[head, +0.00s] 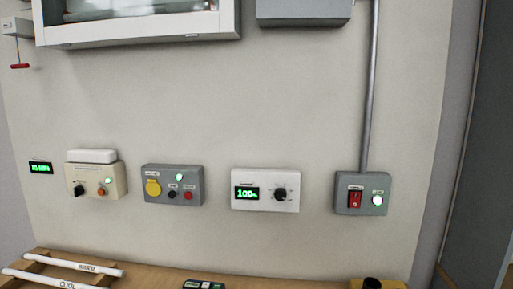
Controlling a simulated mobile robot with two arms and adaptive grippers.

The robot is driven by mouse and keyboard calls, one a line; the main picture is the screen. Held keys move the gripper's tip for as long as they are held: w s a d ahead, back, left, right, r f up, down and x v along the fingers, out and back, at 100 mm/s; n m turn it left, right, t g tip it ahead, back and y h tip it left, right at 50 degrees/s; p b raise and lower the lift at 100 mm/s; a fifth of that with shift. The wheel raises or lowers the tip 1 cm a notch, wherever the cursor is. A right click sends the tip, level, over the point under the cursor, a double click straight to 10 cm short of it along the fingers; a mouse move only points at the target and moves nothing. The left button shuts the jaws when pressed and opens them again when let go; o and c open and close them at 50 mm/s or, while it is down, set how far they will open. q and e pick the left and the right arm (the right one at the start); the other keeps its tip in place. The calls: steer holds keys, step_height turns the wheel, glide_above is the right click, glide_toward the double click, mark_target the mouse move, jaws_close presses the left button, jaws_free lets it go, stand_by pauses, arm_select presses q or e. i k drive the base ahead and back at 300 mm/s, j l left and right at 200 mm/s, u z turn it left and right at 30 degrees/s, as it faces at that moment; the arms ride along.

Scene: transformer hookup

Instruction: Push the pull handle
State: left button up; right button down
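Several control boxes line the wall, among them a white dimmer box (265,190) reading 100 and a grey box with a red switch (361,194). A framed cabinet (137,27) is above. A wooden table (268,284) with white tubes (73,264) is below.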

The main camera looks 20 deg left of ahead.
mark_target(14, 66)
steer(key=u, duration=1)
steer(key=i+j+u, duration=0.35)
steer(key=i+u, duration=0.15)
steer(key=i, duration=0.25)
steer(key=i+j+u, duration=0.1)
steer(key=i+u, duration=0.15)
steer(key=i, duration=0.1)
